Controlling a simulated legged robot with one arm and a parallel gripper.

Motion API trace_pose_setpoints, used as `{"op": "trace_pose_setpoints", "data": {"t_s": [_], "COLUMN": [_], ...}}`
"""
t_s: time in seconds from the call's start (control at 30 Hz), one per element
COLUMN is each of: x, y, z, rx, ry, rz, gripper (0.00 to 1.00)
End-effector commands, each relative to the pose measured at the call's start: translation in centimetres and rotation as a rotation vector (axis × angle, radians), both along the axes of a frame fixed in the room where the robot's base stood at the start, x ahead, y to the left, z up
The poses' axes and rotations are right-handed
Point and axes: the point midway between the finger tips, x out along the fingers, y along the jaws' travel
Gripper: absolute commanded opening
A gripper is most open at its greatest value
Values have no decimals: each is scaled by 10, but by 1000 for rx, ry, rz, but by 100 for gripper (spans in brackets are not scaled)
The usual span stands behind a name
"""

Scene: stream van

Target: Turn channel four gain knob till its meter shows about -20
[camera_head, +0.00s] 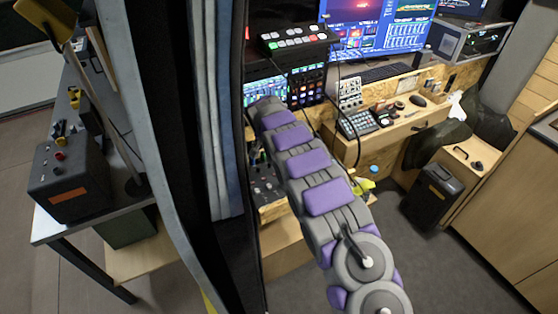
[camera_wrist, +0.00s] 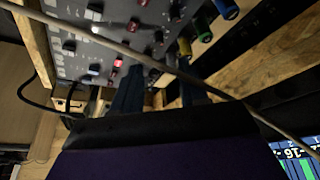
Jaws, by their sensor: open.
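In the wrist view a grey mixer panel (camera_wrist: 75,48) with rows of dark, white and red-capped knobs fills the upper left. A red-capped knob (camera_wrist: 118,62) shows beside my left finger. I cannot tell which knob is channel four gain. My gripper (camera_wrist: 160,78) is open, with two dark fingers pointing at the panel's edge; contact with a knob cannot be made out. A meter screen (camera_wrist: 296,158) shows at the lower right, upside down, with blue and green bars and "-16". In the head view the panel (camera_head: 264,184) is partly behind my arm, and my gripper is hidden.
A thin cable (camera_wrist: 140,54) crosses the wrist view in front of the panel. Blue, green and yellow cylinders (camera_wrist: 201,28) stand along a wooden edge. In the head view a dark curtain (camera_head: 165,130) hangs left of my arm. A desk (camera_head: 400,125) with equipment stands right.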

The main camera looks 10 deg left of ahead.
Motion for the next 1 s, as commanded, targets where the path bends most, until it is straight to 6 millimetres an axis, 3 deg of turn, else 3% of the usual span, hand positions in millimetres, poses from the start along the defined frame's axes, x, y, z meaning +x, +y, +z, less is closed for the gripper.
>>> {"op": "trace_pose_setpoints", "data": {"t_s": [0.2,0.47,0.73,1.0], "x": [13,26,33,36], "y": [-4,-8,-10,-11], "z": [-37,-69,-88,-91], "rx": [1,2,1,1], "ry": [1,1,2,-1], "rz": [-1,-1,0,0], "gripper": [43,43,43,43]}}
